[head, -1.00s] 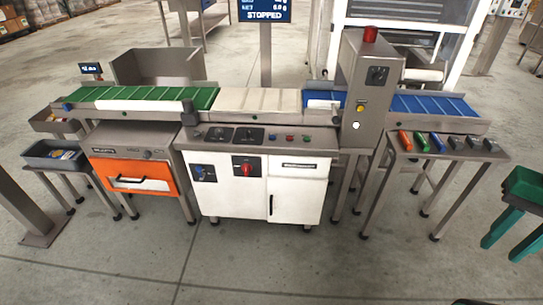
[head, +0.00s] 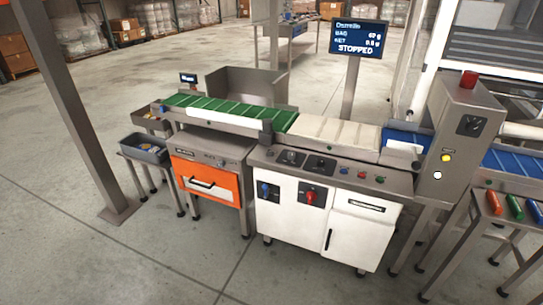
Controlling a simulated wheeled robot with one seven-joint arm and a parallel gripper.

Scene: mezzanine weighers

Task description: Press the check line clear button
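The weighing line's control panel (head: 330,172) tops a white cabinet (head: 325,228) in the middle of the view. On its right part sit a blue button (head: 346,171), a red button (head: 362,175) and a green button (head: 380,179). A yellow button (head: 446,157) and a white round button (head: 437,175) are on the grey detector tower (head: 462,135) at the right. Labels are too small to read, so I cannot tell which one is the check line clear button. My gripper is not in view.
A green belt (head: 230,112), a cream belt (head: 335,132) and blue belts run along the line. A screen (head: 358,38) behind reads STOPPED. A grey post (head: 75,110) stands at the left. The floor (head: 150,265) in front is clear.

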